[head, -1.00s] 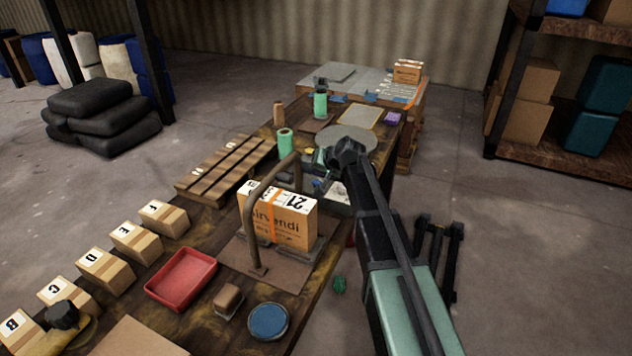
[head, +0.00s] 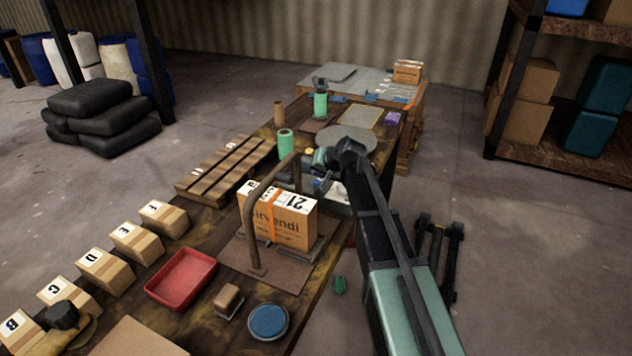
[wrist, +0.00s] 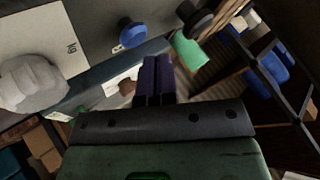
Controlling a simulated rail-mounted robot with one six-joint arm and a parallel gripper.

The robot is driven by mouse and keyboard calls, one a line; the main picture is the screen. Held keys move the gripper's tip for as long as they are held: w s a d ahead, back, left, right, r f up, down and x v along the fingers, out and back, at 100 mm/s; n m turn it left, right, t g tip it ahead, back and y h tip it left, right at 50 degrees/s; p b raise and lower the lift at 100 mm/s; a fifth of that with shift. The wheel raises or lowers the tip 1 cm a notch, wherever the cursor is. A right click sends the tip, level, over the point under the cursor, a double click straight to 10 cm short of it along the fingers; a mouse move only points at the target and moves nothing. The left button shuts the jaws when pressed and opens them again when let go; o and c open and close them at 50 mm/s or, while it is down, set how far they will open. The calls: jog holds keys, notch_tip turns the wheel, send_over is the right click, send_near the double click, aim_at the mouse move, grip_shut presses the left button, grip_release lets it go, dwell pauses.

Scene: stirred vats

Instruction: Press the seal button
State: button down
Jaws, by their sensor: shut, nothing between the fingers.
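I cannot pick out for certain which thing is the seal button. A taped carton marked 21 (head: 285,222) stands under a brown metal arch (head: 250,215) on the wooden bench. In the wrist view, a round blue knob (wrist: 132,34) and a dark round knob (wrist: 197,19) lie beyond my gripper (wrist: 157,62). Its dark purple fingers are together with nothing between them, apart from both knobs. In the head view my wrist is over the bench beyond the arch, and my fingertips are hard to make out there.
Several lettered cartons (head: 135,241), a red tray (head: 181,277) and a round blue-topped thing (head: 268,320) are at the near end. A slatted pallet (head: 226,167) lies left of the arch. A green roll (head: 286,142) and a grey disc (head: 347,137) are near my wrist.

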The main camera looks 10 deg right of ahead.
jog(key=shift+f, duration=0.1)
jog(key=shift+f+b, duration=0.3)
jog(key=shift+b, duration=0.1)
jog(key=shift+f+b, duration=0.6)
jog(key=shift+b, duration=0.05)
dwell(0.7)
jog(key=shift+r, duration=0.1)
jog(key=shift+r+p, duration=0.95)
jog(key=shift+p, duration=0.1)
notch_tip(320, 180, up, 5)
jog(key=p, duration=0.5)
dwell(0.4)
